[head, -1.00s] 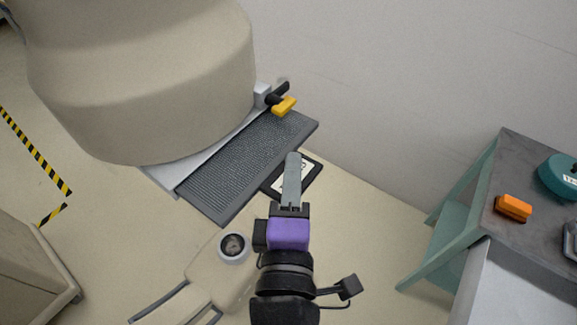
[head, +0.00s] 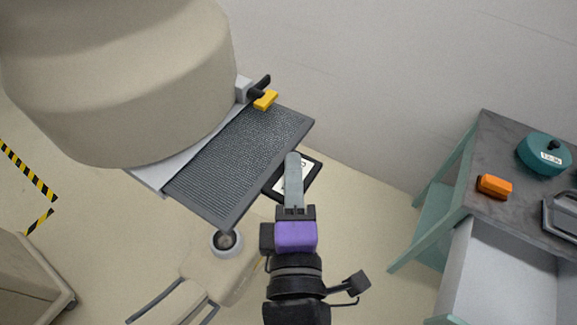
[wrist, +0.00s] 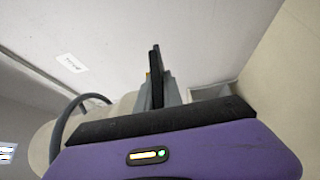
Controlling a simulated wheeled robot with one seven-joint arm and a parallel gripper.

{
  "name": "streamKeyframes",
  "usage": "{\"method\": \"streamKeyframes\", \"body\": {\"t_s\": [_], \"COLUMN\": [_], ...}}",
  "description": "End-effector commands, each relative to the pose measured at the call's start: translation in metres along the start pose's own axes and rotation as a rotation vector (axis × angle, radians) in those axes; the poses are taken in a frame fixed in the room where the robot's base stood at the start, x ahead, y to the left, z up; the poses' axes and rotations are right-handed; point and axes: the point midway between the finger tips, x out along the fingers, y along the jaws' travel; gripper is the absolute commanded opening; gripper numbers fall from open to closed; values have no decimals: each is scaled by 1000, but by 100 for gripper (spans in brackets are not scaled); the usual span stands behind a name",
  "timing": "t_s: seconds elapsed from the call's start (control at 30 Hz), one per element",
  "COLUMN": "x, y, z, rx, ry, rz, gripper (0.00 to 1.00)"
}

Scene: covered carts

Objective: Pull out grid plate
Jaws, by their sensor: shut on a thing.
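The grid plate (head: 235,160) is a dark grey, finely meshed rectangle with a plain rim, standing well out from under the large rounded beige cover (head: 120,80). Its inner end lies by a light grey ledge beneath the cover. My gripper (head: 293,160) is at the plate's outer long edge, shut on its rim. In the wrist view, a dark thin slab, the plate (wrist: 157,60) seen nearly edge-on, stands between the grey fingers (wrist: 158,92). The fingertips' exact contact is hard to see from the head.
A yellow piece (head: 265,99) with a black lever sits at the plate's far corner. A black frame with a white card (head: 312,172) lies below my gripper. A teal-legged table with an orange block (head: 494,187) and teal pot (head: 543,154) stands right. Pale wall behind.

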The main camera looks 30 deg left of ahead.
Motion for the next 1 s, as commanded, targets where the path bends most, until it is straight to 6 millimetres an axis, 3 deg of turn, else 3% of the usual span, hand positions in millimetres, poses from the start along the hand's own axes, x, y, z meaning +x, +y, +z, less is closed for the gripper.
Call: {"method": "streamKeyframes", "body": {"t_s": [1.0], "x": [-14], "y": [-2], "z": [24], "rx": [-2], "ry": [-2], "rz": [-7], "gripper": [0]}}
